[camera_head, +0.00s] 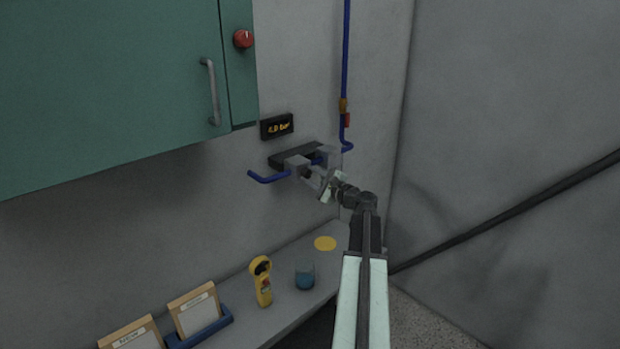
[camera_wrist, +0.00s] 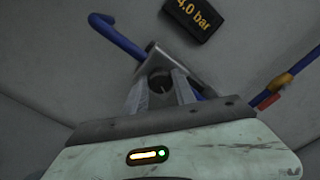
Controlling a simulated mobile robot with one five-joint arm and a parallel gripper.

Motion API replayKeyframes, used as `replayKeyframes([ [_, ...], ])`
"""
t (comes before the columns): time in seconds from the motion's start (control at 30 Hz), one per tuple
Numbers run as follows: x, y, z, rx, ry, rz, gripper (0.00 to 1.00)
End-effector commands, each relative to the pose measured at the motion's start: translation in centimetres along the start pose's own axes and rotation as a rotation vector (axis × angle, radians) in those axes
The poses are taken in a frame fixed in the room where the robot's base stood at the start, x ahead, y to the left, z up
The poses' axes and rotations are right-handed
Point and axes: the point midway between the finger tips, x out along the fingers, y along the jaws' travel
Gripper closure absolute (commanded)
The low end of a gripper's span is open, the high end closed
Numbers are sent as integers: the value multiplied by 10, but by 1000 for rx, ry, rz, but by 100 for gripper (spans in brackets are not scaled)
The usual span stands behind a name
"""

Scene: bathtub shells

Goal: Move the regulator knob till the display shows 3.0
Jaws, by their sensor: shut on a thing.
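The display (camera_head: 277,126) is a small black box on the wall. In the wrist view the display (camera_wrist: 188,16) reads 4.0 bar in orange. The regulator knob (camera_wrist: 160,82) is a small dark round part between my fingers, and mostly hidden by them. The regulator's grey body (camera_wrist: 153,60) stands behind it on the blue pipe. My gripper (camera_wrist: 160,92) is shut on the knob. In the head view my gripper (camera_head: 312,174) reaches the regulator from the right, just below the display.
A green cabinet (camera_head: 110,80) with a grey handle and a red button (camera_head: 243,39) hangs at upper left. The blue pipe (camera_head: 345,60) runs down the wall at right of the display. A shelf below holds a yellow meter (camera_head: 262,282), a jar (camera_head: 304,275) and framed cards (camera_head: 195,310).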

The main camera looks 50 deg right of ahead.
Motion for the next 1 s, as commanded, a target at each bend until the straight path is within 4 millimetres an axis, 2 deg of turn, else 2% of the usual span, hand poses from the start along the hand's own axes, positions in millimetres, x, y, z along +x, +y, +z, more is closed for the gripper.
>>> replayKeyframes([
  [0.6,1,0,-1,-380,1,-3,100],
  [1.0,1,-2,-1,-460,2,-6,100],
])
